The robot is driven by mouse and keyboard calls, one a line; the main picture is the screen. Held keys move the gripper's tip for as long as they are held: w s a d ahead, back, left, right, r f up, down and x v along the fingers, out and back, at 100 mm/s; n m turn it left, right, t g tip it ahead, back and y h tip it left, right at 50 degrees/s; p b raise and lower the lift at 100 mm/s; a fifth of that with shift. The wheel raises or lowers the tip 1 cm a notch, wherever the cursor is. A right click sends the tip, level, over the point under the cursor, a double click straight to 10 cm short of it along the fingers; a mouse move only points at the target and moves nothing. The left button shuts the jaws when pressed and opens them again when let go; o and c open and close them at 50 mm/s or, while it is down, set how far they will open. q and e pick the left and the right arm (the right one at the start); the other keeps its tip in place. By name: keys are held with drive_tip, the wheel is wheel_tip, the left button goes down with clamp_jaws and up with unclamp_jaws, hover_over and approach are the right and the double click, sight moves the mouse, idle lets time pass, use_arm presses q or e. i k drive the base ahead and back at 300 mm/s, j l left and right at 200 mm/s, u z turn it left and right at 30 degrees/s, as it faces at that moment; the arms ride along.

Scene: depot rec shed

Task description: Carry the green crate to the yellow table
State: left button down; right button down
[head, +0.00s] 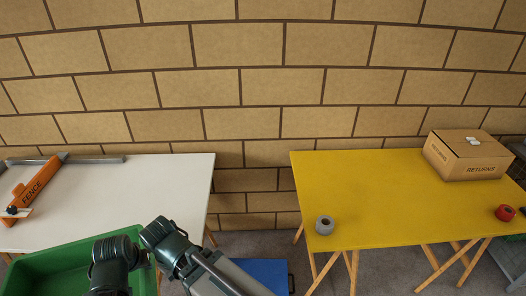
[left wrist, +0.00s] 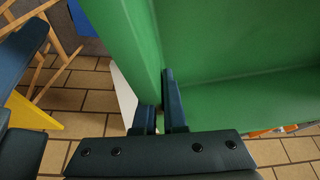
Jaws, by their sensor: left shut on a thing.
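The green crate (head: 70,250) is at the bottom left of the head view, in front of the white table, partly cut off by the frame and partly covered by my arm parts. In the left wrist view, the crate (left wrist: 225,50) fills the upper right. My left gripper (left wrist: 158,110) is shut on one crate wall, with a finger on each side of it. The yellow table (head: 390,190) stands at the right of the head view, apart from the crate. My right gripper's jaws do not show.
On the yellow table are a returns box (head: 465,155), a grey tape roll (head: 325,225) and a red roll (head: 505,213). The white table (head: 130,195) holds an orange tool marked FENCE (head: 38,184). A blue object (head: 262,275) lies on the floor between the tables. The yellow table's middle is clear.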

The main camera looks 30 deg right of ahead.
sight(414, 198)
drive_tip(key=k+l+u, duration=0.15)
drive_tip(key=l+u, duration=0.35)
drive_tip(key=k+l+u, duration=0.2)
drive_tip(key=u, duration=0.3)
drive_tip(key=k+l+u, duration=0.2)
drive_tip(key=u, duration=0.3)
drive_tip(key=k+u, duration=0.45)
drive_tip(key=k, duration=0.4)
drive_tip(key=k+z, duration=0.2)
drive_tip(key=z, duration=0.15)
drive_tip(key=k+l+z, duration=0.1)
drive_tip(key=z, duration=0.25)
drive_tip(key=k+l+z, duration=0.15)
drive_tip(key=z, duration=0.2)
drive_tip(key=k+l+z, duration=0.1)
drive_tip(key=z, duration=0.35)
drive_tip(key=k+l+z, duration=0.2)
drive_tip(key=z, duration=0.25)
drive_tip(key=k+l+z, duration=0.1)
drive_tip(key=z, duration=0.35)
drive_tip(key=k+l+z, duration=0.1)
drive_tip(key=l+z, duration=0.9)
drive_tip(key=i+j, duration=0.1)
